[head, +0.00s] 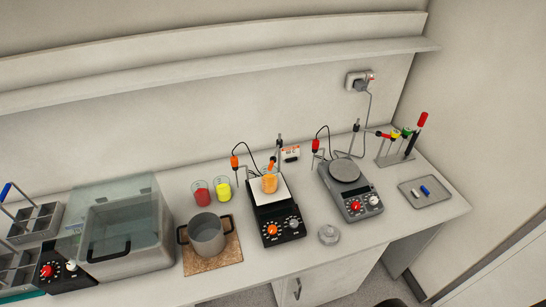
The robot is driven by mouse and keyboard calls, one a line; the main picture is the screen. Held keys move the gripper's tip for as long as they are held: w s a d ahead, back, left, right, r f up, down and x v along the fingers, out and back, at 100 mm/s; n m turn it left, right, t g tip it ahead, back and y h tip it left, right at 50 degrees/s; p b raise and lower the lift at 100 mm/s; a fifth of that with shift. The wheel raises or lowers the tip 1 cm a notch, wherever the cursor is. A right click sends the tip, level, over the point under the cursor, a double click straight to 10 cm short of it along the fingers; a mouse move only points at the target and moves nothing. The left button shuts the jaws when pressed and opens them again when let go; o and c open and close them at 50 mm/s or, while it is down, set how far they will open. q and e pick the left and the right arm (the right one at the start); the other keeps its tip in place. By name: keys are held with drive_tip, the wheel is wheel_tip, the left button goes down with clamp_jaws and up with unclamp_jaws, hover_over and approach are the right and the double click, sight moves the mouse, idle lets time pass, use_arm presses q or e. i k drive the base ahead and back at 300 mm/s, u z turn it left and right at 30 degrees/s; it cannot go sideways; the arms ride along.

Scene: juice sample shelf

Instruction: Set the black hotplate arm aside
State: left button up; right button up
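The black hotplate (287,239) stands at the middle of the counter, with an orange knob and a grey knob on its front. A beaker of orange liquid (270,185) sits on its pale top plate, with an orange-topped item at the beaker. A metal support post (280,148) rises behind the plate. A probe with an orange handle (235,162) hangs to the left of the post on a black cable; how its arm joins the post is too small to tell. Neither of my grippers is in view.
A pot (206,236) on a cork mat, red (201,195) and yellow (223,191) beakers and a lidded bath (128,240) stand left. A grey hotplate (365,206), glass lid (329,235), tray (440,196) and coloured-tool rack (393,160) stand right. A wall shelf (200,72) runs above.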

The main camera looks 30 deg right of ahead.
sight(279, 144)
drive_tip(key=z, duration=1.75)
drive_tip(key=k, duration=0.55)
drive_tip(key=u, duration=0.15)
